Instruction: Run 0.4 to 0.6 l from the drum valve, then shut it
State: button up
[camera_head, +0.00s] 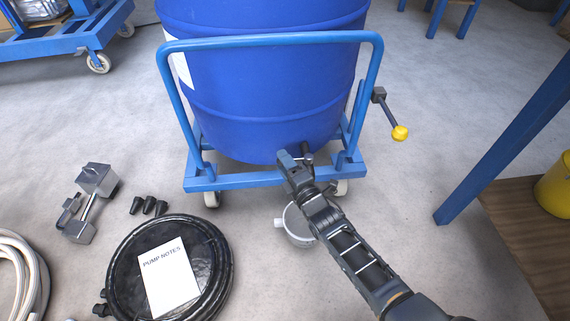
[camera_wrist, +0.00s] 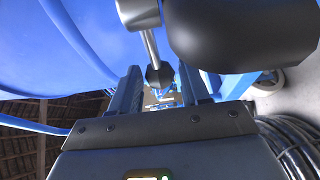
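The blue drum (camera_head: 265,90) lies in a blue trolley, its lower front end facing me. The drum valve (camera_head: 307,157) sits low at its front, partly hidden by my gripper (camera_head: 291,160). In the wrist view my gripper (camera_wrist: 160,92) has its two fingers apart. A silver rod with a dark end (camera_wrist: 152,50) reaches down in front of the gap between them; I cannot tell whether it touches either finger. A large dark rounded part (camera_wrist: 240,35) is close to the camera. A grey jug (camera_head: 296,229) stands on the floor below the valve, partly behind my arm. Its contents are hidden.
The blue trolley frame (camera_head: 235,181) surrounds the drum, with a yellow-knobbed crank (camera_head: 399,132) at right. A black hose coil (camera_head: 218,262) with a "PUMP NOTES" sheet (camera_head: 168,275) lies at left. A blue table leg (camera_head: 490,155) stands at right. Some floor between is clear.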

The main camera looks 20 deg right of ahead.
grip_shut()
jog(key=shift+r+p, duration=0.1)
jog(key=shift+p, duration=0.2)
jog(key=shift+s+d+n+g+y+p, duration=0.1)
jog(key=shift+s+n+g+y+p, duration=0.35)
jog(key=shift+n+y+p, duration=0.65)
jog(key=shift+s+n+g+y+p, duration=0.25)
jog(key=shift+s+n+y+p, duration=0.45)
jog(key=shift+y, duration=0.8)
jog(key=shift+o, duration=1.4)
grip_release()
